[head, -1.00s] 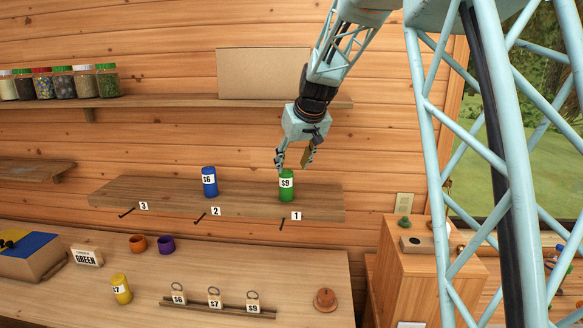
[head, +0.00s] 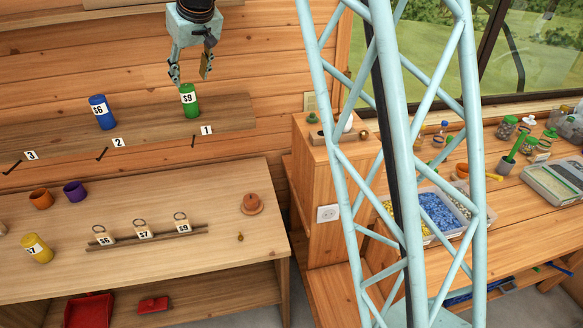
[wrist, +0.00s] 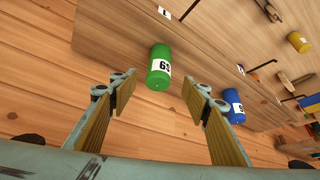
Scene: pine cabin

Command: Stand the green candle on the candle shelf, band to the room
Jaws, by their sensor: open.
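The green candle (head: 189,102) stands upright on the candle shelf (head: 150,124), above the hook marked 1. Its white band, reading $9, faces the room. In the wrist view the green candle (wrist: 160,68) shows just beyond the fingertips, apart from both. My gripper (head: 190,80) is open and empty, just above the candle; its two fingers also show in the wrist view (wrist: 158,84). A blue candle (head: 101,112) with a $6 band stands on the same shelf above hook 2.
Below, the bench (head: 200,262) holds a yellow candle (head: 37,248) marked $7, orange and purple cups, and a rack (head: 150,236) with tags $6, $7 and $9. A wooden cabinet (head: 338,175) stands right of the shelf.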

